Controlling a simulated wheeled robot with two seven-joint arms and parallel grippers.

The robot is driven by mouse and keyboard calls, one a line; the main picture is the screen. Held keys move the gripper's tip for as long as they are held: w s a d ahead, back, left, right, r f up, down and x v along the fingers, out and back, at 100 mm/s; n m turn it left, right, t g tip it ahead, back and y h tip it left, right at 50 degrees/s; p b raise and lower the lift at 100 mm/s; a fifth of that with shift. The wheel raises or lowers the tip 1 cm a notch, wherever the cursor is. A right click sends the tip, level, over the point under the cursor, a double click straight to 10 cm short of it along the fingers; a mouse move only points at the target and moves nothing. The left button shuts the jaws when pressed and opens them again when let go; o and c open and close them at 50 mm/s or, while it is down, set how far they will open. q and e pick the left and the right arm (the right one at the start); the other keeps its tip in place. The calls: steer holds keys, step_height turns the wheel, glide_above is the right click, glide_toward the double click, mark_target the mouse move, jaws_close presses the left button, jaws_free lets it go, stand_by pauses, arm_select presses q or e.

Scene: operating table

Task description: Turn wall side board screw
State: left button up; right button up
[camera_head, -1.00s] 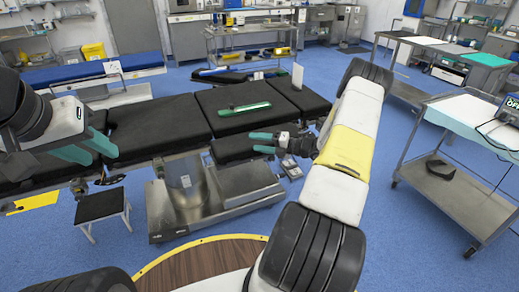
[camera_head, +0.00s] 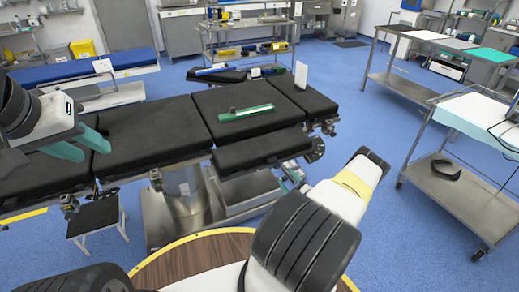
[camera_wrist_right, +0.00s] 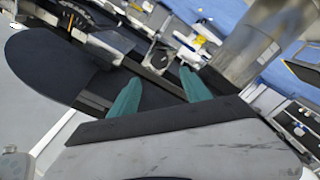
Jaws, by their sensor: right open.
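The operating table (camera_head: 150,130) has black pads, with a smaller black side board (camera_head: 262,150) along its near edge. A dark round fitting (camera_head: 315,149) is at the board's right end, and a clamp (camera_head: 155,178) is on the near rail; I cannot tell which part is the screw. My right gripper (camera_head: 291,173) is partly hidden behind my arm, low beside the side board's right end. In the right wrist view its teal fingers (camera_wrist_right: 161,77) are apart and empty, near a black pad and metal rail parts. My left gripper (camera_head: 80,146) is open, its teal fingers spread over the table's left part.
A steel cart (camera_head: 455,190) stands at the right.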

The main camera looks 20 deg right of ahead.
mark_target(278, 167)
steer(key=shift+h, duration=0.3)
steer(key=w, duration=0.8)
steer(key=shift+w+a+f, duration=0.1)
steer(key=shift+a+f, duration=0.1)
steer(key=shift+f, duration=0.15)
jaws_close()
